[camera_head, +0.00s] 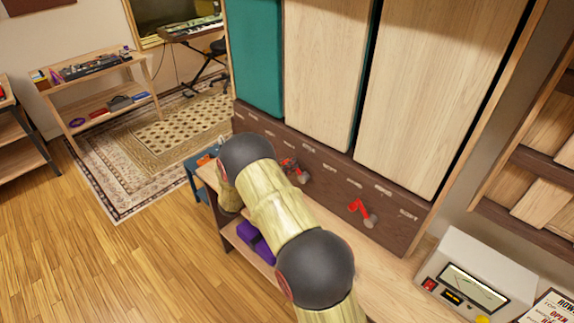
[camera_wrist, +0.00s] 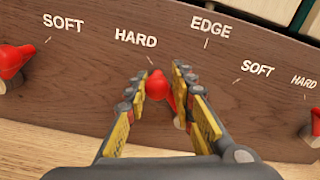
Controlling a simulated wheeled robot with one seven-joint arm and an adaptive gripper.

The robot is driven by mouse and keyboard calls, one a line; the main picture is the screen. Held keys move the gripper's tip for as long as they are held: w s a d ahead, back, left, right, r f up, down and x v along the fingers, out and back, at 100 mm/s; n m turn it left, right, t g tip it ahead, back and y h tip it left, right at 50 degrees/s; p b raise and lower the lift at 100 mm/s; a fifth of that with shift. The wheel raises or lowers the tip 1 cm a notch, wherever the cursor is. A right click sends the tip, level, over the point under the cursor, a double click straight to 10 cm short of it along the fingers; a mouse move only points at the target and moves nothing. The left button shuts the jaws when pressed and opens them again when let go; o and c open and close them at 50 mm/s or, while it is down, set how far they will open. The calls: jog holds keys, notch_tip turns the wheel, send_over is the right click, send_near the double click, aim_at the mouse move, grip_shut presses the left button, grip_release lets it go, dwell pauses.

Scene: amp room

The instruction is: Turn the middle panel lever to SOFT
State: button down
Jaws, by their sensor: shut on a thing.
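The middle lever (camera_wrist: 158,86) has a red handle between my fingertips in the wrist view. Its handle leans up-left from its pivot, toward the HARD label (camera_wrist: 136,37). The EDGE label (camera_wrist: 210,28) is above and right, and the SOFT label (camera_wrist: 258,69) is farther right. My gripper (camera_wrist: 159,73) is shut on the handle, with one finger on each side. In the head view, the middle lever (camera_head: 292,168) shows just right of my arm, which hides most of the gripper.
The brown panel (camera_head: 335,188) runs below tall wood and teal boards. A left red lever (camera_wrist: 12,62) and a right red lever (camera_wrist: 312,126) flank the middle one. A white meter box (camera_head: 470,272) stands at right on the wooden bench.

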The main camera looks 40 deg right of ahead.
jog(key=shift+w+a+r, duration=0.1)
jog(key=shift+w, duration=0.05)
jog(key=shift+s+r+m, duration=0.4)
jog(key=shift+s+m, duration=0.05)
jog(key=shift+m, duration=0.45)
jog(key=s+m, duration=0.1)
jog(key=m+b, duration=0.1)
jog(key=shift+s+r+m, duration=0.35)
jog(key=shift+r+m, duration=0.05)
jog(key=s+m+b, duration=0.2)
jog(key=m, duration=0.1)
jog(key=s+m, duration=0.1)
jog(key=shift+s+d+r+m+b, duration=0.2)
jog(key=shift+d+m+b, duration=0.1)
jog(key=shift+b, duration=0.1)
jog(key=s+m+b, duration=0.1)
jog(key=m+b, duration=0.1)
jog(key=s+f+m+b, duration=0.1)
jog(key=s+m+b, duration=0.1)
jog(key=shift+d, duration=0.1)
jog(key=s+m+b, duration=0.1)
jog(key=b, duration=0.1)
jog(key=s+f+m+b, duration=0.1)
jog(key=m+b, duration=0.1)
jog(key=shift+d+m, duration=0.1)
jog(key=shift+m, duration=0.2)
jog(key=shift+s+f+m+b, duration=0.1)
jog(key=shift+s+m+b, duration=0.15)
jog(key=shift+m+b, duration=0.2)
